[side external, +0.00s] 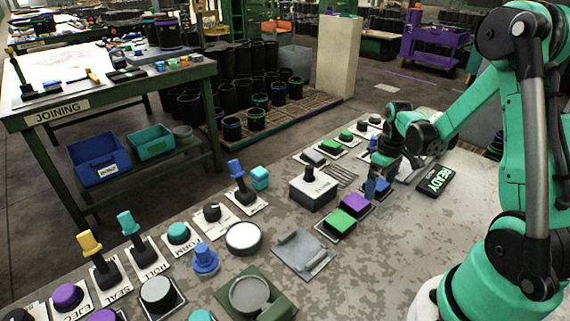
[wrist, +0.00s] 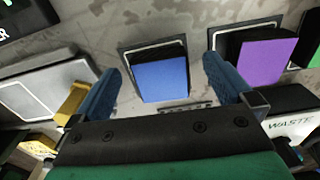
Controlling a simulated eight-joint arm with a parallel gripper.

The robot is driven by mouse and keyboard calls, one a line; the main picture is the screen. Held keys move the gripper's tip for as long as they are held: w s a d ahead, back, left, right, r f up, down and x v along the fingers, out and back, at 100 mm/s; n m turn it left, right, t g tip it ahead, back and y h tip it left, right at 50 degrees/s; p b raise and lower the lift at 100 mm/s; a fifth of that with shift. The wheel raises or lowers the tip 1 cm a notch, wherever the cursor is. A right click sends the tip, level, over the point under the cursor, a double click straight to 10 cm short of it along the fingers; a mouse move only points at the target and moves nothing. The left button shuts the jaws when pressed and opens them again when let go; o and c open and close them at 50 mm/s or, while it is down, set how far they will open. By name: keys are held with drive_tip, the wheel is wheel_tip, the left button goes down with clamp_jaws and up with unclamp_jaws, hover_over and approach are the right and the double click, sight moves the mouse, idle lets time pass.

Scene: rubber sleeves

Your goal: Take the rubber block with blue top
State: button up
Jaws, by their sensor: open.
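The rubber block with blue top (wrist: 162,80) sits on a dark square tray with a pale edge line, in the middle of the wrist view. In the side external view its blue top (side external: 378,187) shows partly, below my gripper. My gripper (wrist: 162,85) is open and empty. Its two blue-padded fingers stand apart on the left and right of the block in the wrist view, with bare gaps between. I cannot tell the exact height of the fingertips above the block.
A block with purple top (wrist: 262,60) stands on its own tray close to the right finger. A block with green top (side external: 340,222) is beyond it. A pale flat plate (wrist: 45,92) lies to the left. A READY sign (side external: 436,180) lies right of my gripper in the side external view.

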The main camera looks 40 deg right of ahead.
drive_tip(key=c, duration=1.4)
drive_tip(key=shift+o, duration=0.2)
drive_tip(key=shift+r, duration=0.1)
